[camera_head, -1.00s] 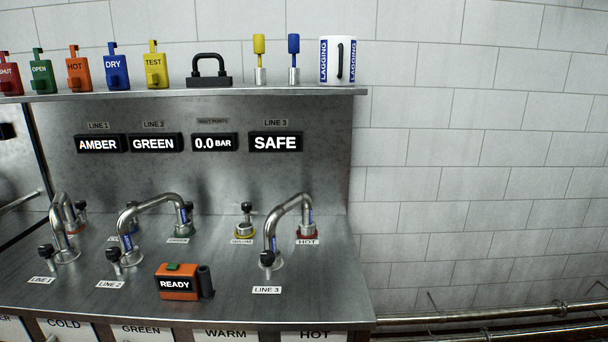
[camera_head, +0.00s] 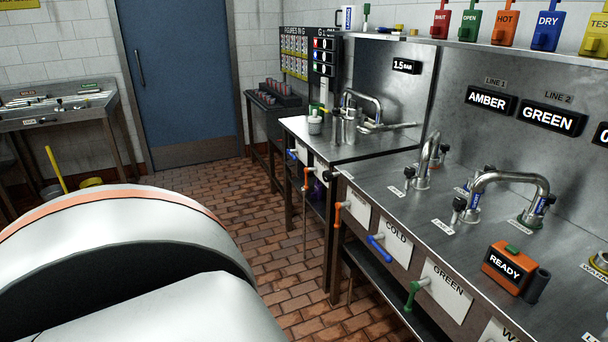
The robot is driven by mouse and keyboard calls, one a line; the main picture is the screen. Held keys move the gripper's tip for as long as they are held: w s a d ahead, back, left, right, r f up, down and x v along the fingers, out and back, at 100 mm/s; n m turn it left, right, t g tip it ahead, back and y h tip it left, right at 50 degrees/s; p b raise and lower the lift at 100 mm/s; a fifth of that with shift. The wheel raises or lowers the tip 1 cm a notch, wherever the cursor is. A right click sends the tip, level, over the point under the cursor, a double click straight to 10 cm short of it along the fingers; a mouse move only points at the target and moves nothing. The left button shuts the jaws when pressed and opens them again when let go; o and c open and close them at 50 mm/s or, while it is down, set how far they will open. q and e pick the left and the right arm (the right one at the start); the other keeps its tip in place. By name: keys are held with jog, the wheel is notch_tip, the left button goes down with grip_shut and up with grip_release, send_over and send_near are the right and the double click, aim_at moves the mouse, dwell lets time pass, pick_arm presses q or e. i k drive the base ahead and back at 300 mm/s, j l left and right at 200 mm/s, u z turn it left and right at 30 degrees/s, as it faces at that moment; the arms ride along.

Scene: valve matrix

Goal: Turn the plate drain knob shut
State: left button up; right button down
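I cannot tell which fitting is the plate drain knob. Several coloured handles show along the counter fronts: an orange handle (camera_head: 338,212), a blue handle (camera_head: 381,249) and a green handle (camera_head: 413,294) on the near counter. The far counter has another orange handle (camera_head: 306,180) and a small blue handle (camera_head: 292,155). Black-topped knobs stand on the near steel counter (camera_head: 385,185), such as the one by LINE 2 (camera_head: 458,208). Neither of my grippers is in view. A white curved part, likely my own arm, fills the lower left.
An orange READY box (camera_head: 508,268) stands on the near counter. A blue door (camera_head: 185,80) is behind. The brick floor (camera_head: 255,230) between is open.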

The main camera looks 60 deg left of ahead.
aim_at(327, 176)
jog(key=i+j+u, duration=0.1)
jog(key=u, duration=1.4)
jog(key=i+l+u, duration=0.2)
jog(key=i, duration=0.2)
